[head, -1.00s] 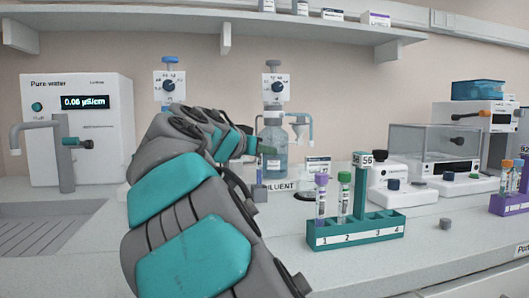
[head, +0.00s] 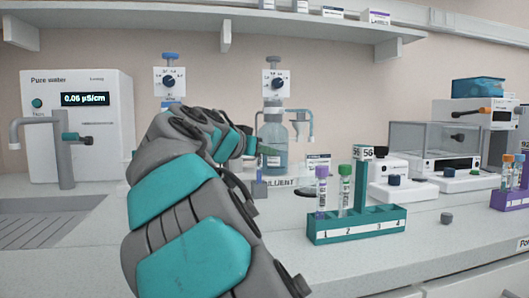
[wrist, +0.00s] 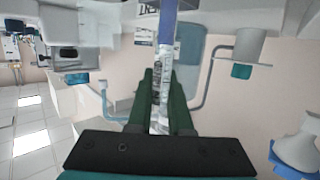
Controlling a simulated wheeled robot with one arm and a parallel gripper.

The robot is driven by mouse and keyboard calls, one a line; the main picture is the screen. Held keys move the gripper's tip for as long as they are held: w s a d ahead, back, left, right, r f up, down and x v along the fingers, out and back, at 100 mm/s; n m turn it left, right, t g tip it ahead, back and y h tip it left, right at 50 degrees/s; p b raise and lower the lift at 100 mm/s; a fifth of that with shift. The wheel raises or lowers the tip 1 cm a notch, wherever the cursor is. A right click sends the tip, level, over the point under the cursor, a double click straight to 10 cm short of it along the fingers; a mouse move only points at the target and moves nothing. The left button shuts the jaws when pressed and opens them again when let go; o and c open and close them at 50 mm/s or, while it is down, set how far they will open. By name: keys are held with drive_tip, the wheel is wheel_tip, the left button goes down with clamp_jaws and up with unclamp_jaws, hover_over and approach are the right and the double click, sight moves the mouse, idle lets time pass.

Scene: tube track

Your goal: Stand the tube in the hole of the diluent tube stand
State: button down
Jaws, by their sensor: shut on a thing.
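My gripper (head: 263,156) is at the diluent station, partly hidden behind my arm in the head view. In the wrist view my gripper (wrist: 161,100) has its two green fingers shut on a clear tube (wrist: 162,75) with a printed label. A blue piece (wrist: 168,22) lines up with the tube's far end; I cannot tell whether it is a cap or part of the stand. A small blue-violet piece (head: 259,188) also shows below my gripper in the head view. The diluent stand's hole is not clearly visible, so I cannot tell whether the tube is in it.
The diluent bottle (head: 273,142) with its dispenser stands just behind my gripper. A green rack (head: 357,225) to the right holds a purple-capped tube (head: 321,192) and a green-capped tube (head: 345,188). A small grey cap (head: 446,218) lies on the bench. A water unit (head: 76,125) stands left.

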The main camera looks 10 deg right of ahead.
drive_tip(key=shift+f+b, duration=0.7)
drive_tip(key=shift+b, duration=0.1)
drive_tip(key=c, duration=0.8)
unclamp_jaws()
drive_tip(key=shift+o, duration=0.2)
drive_tip(key=v, duration=0.8)
drive_tip(key=shift+d, duration=0.1)
